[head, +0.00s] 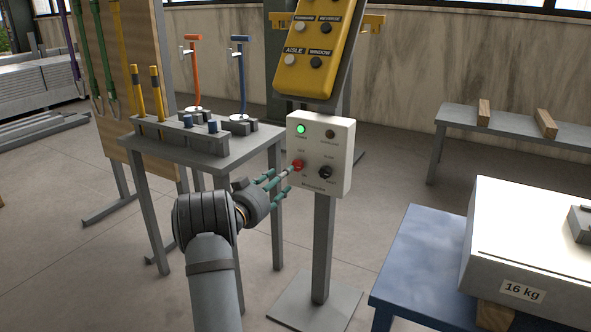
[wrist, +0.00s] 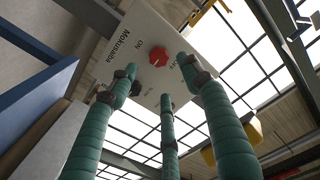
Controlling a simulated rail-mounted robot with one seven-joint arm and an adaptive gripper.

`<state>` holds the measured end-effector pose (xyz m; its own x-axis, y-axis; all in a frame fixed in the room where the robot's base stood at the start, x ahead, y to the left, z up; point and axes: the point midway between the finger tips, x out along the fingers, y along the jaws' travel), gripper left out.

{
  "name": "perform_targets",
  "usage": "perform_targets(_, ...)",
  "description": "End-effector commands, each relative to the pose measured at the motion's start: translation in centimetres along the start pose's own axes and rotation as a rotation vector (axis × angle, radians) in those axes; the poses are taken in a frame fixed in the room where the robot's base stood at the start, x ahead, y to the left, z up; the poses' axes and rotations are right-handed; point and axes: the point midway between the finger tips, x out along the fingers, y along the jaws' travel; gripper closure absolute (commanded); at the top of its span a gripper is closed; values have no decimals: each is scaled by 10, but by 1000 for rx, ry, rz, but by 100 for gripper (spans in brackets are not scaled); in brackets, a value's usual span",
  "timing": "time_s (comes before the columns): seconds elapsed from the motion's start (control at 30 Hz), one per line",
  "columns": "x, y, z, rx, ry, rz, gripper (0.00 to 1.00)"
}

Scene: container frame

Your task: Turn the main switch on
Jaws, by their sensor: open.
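The white control box (head: 336,151) stands on a grey post and carries a red rotary knob (head: 298,165) at its left, with small labels around it. A green lamp (head: 301,128) above the knob is lit. My gripper (head: 281,180) is open, its three teal fingers pointing at the box from the left and front. In the wrist view the red knob (wrist: 158,56) shows between the spread fingertips (wrist: 160,79), with "ON" printed near it. I cannot tell whether a fingertip touches the knob, and its exact angle is unclear.
A black knob (head: 326,172) and a dark lamp (head: 330,134) share the box face. A yellow pendant (head: 318,45) is above. A grey table (head: 235,150) with levers stands left. A blue table (head: 420,262) bears a 16 kg white case (head: 525,245) at right.

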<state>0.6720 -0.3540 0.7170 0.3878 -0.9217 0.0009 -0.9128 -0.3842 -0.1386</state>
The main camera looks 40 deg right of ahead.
Motion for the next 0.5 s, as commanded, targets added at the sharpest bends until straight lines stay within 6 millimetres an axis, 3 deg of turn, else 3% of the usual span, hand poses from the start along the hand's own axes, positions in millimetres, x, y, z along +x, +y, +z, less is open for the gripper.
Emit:
perform_targets(0.3,59,1,1,4,1,1,52)
perform_targets(0.5,76,0,0,4,0,-1,52)
